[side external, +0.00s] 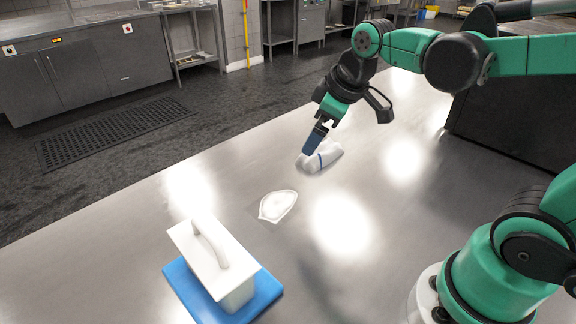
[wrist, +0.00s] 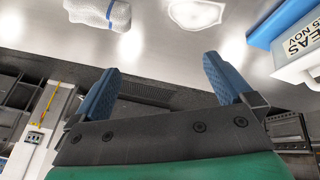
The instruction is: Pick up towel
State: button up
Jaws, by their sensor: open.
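The towel (side external: 328,156) is a white roll with a blue stripe, lying on the steel table in the side view. It also shows at the top left of the wrist view (wrist: 98,12), partly cut off by the frame edge. My gripper (side external: 312,145) has blue fingers and points down at the left end of the towel in the side view, covering part of it. In the wrist view my gripper (wrist: 162,62) is open with nothing between its fingers, and the towel lies outside them. Whether a finger touches the towel cannot be told.
A flat white shield-shaped item (side external: 277,206) lies on the table (side external: 130,240) in front of the towel. A white box with a handle (side external: 212,258) stands on a blue board (side external: 262,294) at the near left. A dark block (side external: 515,120) stands behind right. The table between is clear.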

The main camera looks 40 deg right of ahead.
jog(key=w+d+f+n+g, duration=0.3)
jog(key=w+d+n, duration=0.4)
jog(key=n+g, duration=0.2)
jog(key=n, duration=0.4)
send_over(321, 147)
jog(key=shift+y, duration=0.3)
notch_tip(321, 147, down, 7)
jog(key=shift+r, duration=0.2)
jog(key=shift+f, duration=2.85)
jog(key=c, duration=1.3)
notch_tip(321, 147, up, 20)
